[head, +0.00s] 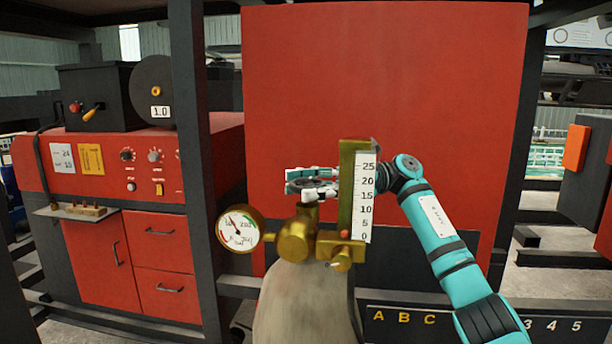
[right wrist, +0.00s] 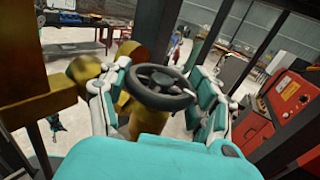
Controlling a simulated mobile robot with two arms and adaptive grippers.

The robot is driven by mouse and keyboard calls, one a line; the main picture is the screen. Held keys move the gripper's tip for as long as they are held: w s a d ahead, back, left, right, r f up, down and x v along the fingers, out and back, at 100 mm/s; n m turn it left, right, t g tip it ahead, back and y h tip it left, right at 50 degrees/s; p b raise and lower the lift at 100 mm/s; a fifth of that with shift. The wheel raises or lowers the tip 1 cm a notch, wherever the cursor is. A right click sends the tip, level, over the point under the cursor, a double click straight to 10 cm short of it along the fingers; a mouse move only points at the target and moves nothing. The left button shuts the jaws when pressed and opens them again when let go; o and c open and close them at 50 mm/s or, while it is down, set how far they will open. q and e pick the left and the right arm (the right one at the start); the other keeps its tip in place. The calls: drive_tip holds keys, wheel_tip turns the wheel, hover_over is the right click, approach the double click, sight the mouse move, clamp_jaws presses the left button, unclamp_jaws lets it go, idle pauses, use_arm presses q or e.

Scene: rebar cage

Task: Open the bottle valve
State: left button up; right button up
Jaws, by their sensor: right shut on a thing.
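The grey gas bottle (head: 300,312) stands upright in front of me, with a brass valve body (head: 296,240) on top. The valve's dark round handwheel (right wrist: 160,86) lies between the fingers of my right gripper (right wrist: 163,70) in the right wrist view. In the head view the right gripper (head: 312,180) reaches in from the right, behind the brass flow meter, and is shut on the handwheel (head: 308,187) at the valve's top. The flow meter hides part of the gripper there. My left gripper is not in view.
A round pressure gauge (head: 240,229) sticks out left of the valve. The flow meter with its white scale (head: 366,198) rises close to my right arm. A red panel (head: 400,70) stands behind. A red machine (head: 100,190) is at left.

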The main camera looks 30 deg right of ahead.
sight(306, 184)
drive_tip(key=n+g+p, duration=0.1)
drive_tip(key=g, duration=0.1)
drive_tip(key=n+g+p, duration=0.1)
drive_tip(key=g, duration=0.1)
drive_tip(key=shift+r+n, duration=0.15)
drive_tip(key=shift+n, duration=0.15)
drive_tip(key=shift+n+g, duration=0.4)
drive_tip(key=shift+g, duration=0.3)
drive_tip(key=shift+f+p, duration=0.2)
drive_tip(key=shift+p, duration=0.1)
drive_tip(key=o, duration=1.2)
drive_tip(key=shift+c, duration=0.2)
drive_tip(key=shift+r, duration=0.1)
wheel_tip(306, 184, up, 9)
drive_tip(key=shift+r, duration=0.4)
